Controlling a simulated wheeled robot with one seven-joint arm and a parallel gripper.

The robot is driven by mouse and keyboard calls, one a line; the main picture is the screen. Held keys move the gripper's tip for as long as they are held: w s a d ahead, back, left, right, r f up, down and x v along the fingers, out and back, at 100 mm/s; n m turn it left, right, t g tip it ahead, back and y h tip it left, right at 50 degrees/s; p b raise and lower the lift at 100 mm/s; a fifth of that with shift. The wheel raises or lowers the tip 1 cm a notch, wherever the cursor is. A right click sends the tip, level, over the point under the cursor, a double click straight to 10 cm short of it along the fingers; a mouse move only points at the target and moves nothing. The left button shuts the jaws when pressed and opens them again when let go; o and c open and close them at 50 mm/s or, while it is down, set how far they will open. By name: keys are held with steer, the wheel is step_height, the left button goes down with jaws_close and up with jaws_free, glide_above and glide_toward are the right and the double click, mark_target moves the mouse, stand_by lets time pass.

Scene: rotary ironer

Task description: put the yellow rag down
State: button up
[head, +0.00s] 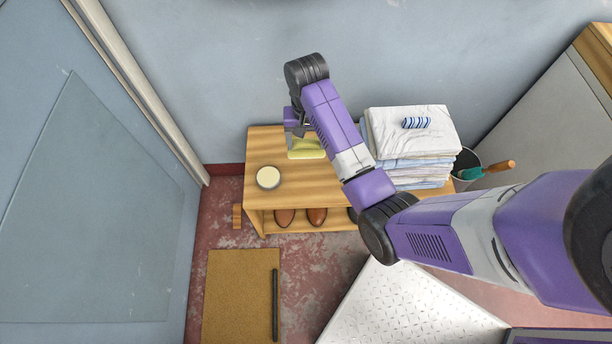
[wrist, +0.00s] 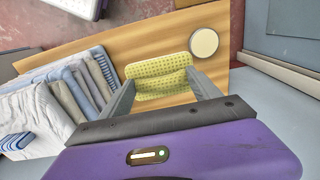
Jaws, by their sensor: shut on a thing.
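The yellow rag (wrist: 158,84) is dotted and shows a fold across it in the wrist view. My gripper (wrist: 160,77) is shut on it, with one finger at each side of the rag. In the head view the rag (head: 308,153) shows below my gripper (head: 302,132), over the back part of the wooden bench (head: 262,190). I cannot tell whether its lower edge touches the bench top. My wrist and fingers hide part of the rag in the head view.
A round tin with a cream top (head: 268,177) stands left of the rag. A stack of folded linen (head: 412,150) bears a blue striped roll (head: 416,123) at the right. Shoes (head: 317,216) sit on the lower shelf. The bench front between tin and stack is clear.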

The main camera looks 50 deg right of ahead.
step_height(320, 180, down, 18)
steer(key=b, duration=0.3)
steer(key=shift+a+f, duration=0.1)
steer(key=shift+f, duration=0.15)
steer(key=shift+f, duration=0.1)
steer(key=o, duration=1.2)
steer(key=shift+b, duration=0.3)
